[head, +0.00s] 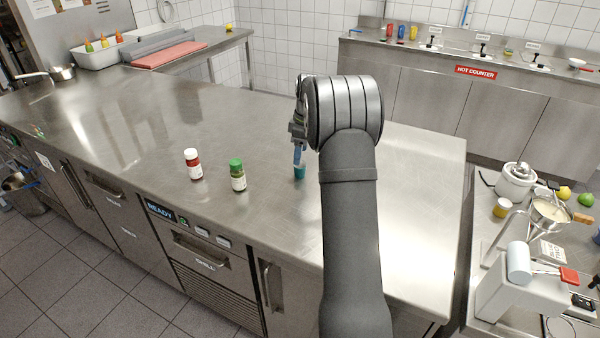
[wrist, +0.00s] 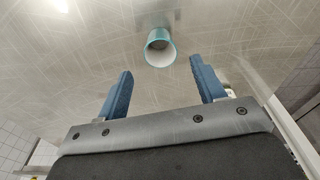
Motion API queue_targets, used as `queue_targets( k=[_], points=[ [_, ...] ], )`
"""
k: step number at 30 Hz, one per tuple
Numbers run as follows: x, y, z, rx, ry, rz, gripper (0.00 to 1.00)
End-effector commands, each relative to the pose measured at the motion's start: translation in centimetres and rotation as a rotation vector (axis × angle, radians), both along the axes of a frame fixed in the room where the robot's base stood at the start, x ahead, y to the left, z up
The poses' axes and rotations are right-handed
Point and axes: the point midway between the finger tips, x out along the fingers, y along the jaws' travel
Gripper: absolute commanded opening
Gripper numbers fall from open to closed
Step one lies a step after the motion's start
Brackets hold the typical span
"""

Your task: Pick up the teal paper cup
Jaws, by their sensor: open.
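The teal paper cup (head: 299,172) stands on the steel counter, just left of my arm in the head view. In the wrist view the teal cup (wrist: 160,48) shows its pale inside and teal rim, beyond the fingertips and roughly centred between them. My gripper (wrist: 158,80) is open, with two blue fingers spread apart and nothing between them. In the head view my gripper (head: 299,155) points down close above the cup; whether it touches the cup cannot be told there.
A red-and-white bottle (head: 193,164) and a green-capped bottle (head: 237,175) stand on the steel counter (head: 130,130) left of the cup. Bare counter lies around them. A side table at right holds a white pot (head: 516,180) and a scale-like device (head: 520,285).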

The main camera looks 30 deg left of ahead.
Motion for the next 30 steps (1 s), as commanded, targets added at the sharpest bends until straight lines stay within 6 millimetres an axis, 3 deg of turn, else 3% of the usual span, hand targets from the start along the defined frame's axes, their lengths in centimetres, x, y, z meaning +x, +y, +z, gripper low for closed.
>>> queue_targets(
  k=[5, 15, 23, 30],
  points=[
    [-0.1, 0.1, -1.2, 0.0, 0.001, 0.0, 0.63],
    [-0.3, 0.2, -5.6, -0.001, 0.001, 0.0, 0.63],
    [-0.2, 0.2, -5.8, 0.0, -0.001, 0.0, 0.63],
    [-0.2, 0.2, -5.7, 0.0, -0.001, -0.001, 0.16]
  ],
)
